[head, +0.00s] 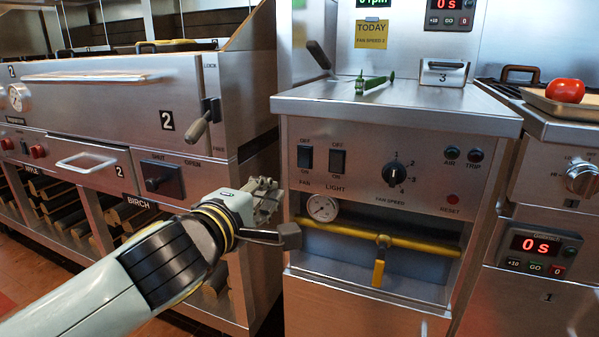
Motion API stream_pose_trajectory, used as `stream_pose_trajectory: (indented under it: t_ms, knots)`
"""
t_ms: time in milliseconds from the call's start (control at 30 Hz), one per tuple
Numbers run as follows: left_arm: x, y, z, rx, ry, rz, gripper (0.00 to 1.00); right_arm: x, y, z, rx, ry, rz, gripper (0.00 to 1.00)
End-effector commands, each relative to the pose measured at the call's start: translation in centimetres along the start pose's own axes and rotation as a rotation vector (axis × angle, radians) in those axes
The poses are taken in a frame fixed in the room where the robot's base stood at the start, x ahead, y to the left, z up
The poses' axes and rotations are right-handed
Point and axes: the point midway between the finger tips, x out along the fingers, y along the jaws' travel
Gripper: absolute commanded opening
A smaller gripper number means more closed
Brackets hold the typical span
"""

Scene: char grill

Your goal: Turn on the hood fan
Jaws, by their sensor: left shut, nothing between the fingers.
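The black fan rocker switch (305,157) is on the upper left of the steel control panel, with OFF above it and ON and FAN below. I cannot tell which way it is tipped. The similar light switch (337,162) is just to its right. The black fan speed knob (397,174), with numbered marks, is further right. A yellow note (371,34) above reads TODAY, FAN SPEED 2. My left gripper (268,190) is shut and empty, left of and below the fan switch, apart from it. My right gripper is not in view.
A gauge (322,208) and a yellow pipe with a valve handle (379,270) sit below the switches. AIR and TRIP lamps (452,153) and a red reset button (453,199) are at right. The grill (110,90) stands left.

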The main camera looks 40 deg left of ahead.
Motion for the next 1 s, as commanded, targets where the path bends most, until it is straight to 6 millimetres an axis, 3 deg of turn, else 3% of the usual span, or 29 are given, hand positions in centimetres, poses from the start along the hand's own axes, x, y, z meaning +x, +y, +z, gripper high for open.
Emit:
stream_pose_trajectory:
  t_ms: [167, 500, 700, 1000]
  knots:
    - [1.8, 0.1, 0.0, 0.000, 0.000, 0.002, 0.00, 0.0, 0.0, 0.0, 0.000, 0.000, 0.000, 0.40]
    - [9.0, 0.0, 0.0, 0.000, 0.001, 0.001, 0.00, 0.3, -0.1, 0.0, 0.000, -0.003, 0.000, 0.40]
    - [12.2, -0.1, 0.0, 0.001, 0.001, 0.000, 0.00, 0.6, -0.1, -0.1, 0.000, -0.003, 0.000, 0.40]
    - [13.9, -0.1, 0.0, 0.000, 0.000, -0.001, 0.00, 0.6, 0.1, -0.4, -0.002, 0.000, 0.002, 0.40]
